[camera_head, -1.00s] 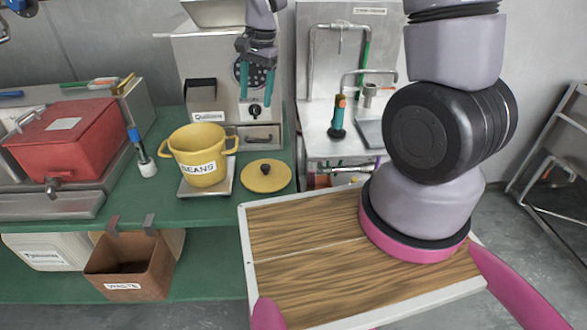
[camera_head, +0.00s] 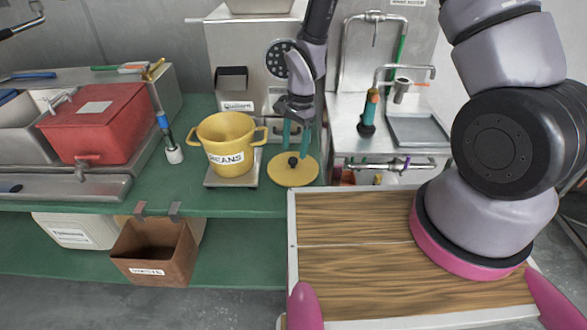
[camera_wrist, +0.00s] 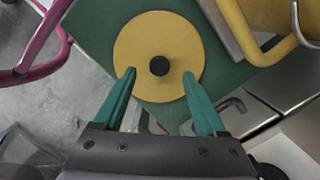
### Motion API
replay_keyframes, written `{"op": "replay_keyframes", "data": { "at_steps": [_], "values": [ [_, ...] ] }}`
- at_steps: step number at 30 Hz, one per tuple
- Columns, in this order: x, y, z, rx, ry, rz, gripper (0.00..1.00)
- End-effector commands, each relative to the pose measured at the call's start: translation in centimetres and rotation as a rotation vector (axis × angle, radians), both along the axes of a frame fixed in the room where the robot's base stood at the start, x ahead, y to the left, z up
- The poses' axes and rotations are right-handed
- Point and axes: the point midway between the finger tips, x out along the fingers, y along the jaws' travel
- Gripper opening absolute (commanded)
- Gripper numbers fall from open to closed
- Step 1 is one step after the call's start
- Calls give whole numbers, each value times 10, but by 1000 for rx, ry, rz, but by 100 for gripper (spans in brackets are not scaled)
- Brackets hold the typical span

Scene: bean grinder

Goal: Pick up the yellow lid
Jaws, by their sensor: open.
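The yellow lid (camera_head: 294,177) is a flat round disc with a dark knob (camera_head: 293,161) in its middle. It lies on the green counter (camera_head: 250,201), to the right of the yellow pot marked BEANS (camera_head: 228,146). My gripper (camera_head: 295,150) points down above the lid, its green fingers apart and nothing between them. In the wrist view, the lid (camera_wrist: 183,45) lies ahead of my fingertips (camera_wrist: 159,75), with the knob (camera_wrist: 160,66) roughly centred between them. Whether the fingertips touch the lid cannot be told.
The yellow pot stands on a small scale (camera_head: 212,182) close left of the lid. The steel grinder (camera_head: 233,60) stands behind. My wooden-topped base (camera_head: 350,260) is just in front of the counter. A red container (camera_head: 98,128) sits at the left.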

Motion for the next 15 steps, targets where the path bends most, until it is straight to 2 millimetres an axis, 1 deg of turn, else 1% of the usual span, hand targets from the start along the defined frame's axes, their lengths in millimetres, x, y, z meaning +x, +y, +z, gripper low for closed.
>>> {"op": "replay_keyframes", "data": {
  "at_steps": [1,3,6,9,15],
  "values": [
    [-2,0,-10,-2,4,1,74],
    [-3,0,-21,-1,3,1,74],
    [-3,2,-32,-1,1,0,74],
    [-4,3,-38,-1,1,0,74],
    [-4,3,-38,0,0,0,74]
  ]
}}
